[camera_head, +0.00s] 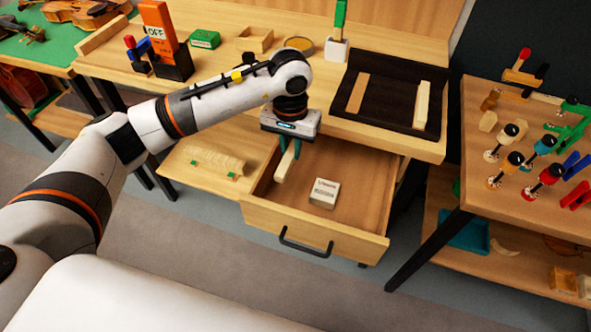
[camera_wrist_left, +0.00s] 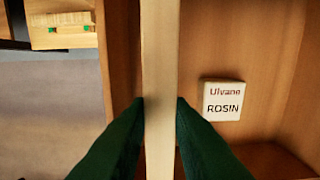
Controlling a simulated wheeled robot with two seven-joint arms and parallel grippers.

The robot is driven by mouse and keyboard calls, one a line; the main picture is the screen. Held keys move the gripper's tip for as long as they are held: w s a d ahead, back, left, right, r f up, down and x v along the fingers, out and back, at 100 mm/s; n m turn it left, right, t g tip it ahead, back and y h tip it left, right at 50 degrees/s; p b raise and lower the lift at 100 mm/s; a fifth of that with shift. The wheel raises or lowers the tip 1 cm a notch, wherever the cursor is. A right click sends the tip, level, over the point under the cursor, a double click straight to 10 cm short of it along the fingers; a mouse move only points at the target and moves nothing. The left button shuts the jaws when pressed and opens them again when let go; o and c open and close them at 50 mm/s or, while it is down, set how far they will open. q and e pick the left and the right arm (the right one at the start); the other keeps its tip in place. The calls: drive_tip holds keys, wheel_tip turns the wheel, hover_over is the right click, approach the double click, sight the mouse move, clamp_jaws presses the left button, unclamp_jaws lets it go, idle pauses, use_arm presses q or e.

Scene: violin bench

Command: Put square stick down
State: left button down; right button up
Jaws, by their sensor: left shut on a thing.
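My left gripper (camera_head: 292,143) is over the left part of an open drawer (camera_head: 340,228) in the head view. It is shut on a pale square stick (camera_head: 284,166). In the left wrist view the stick (camera_wrist_left: 160,80) runs between the two green fingertips (camera_wrist_left: 160,103) and crosses the picture from top to bottom. The stick is over the drawer's left side; I cannot tell whether it touches the floor of the drawer. My right gripper is not in view.
A white rosin box (camera_head: 324,193) lies in the drawer, right of the stick. A dark tray (camera_head: 385,105) with two wooden pieces sits on the bench above. A side table (camera_head: 520,205) with several coloured clamps stands at right. The drawer floor around the box is clear.

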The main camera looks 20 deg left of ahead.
sight(291, 151)
use_arm(q)
wheel_tip(291, 151, down, 9)
drive_tip(key=shift+r, duration=0.1)
idle(0.3)
drive_tip(key=c, duration=1.3)
unclamp_jaws()
drive_tip(key=shift+r, duration=0.15)
wheel_tip(291, 151, up, 12)
drive_tip(key=shift+f, duration=0.1)
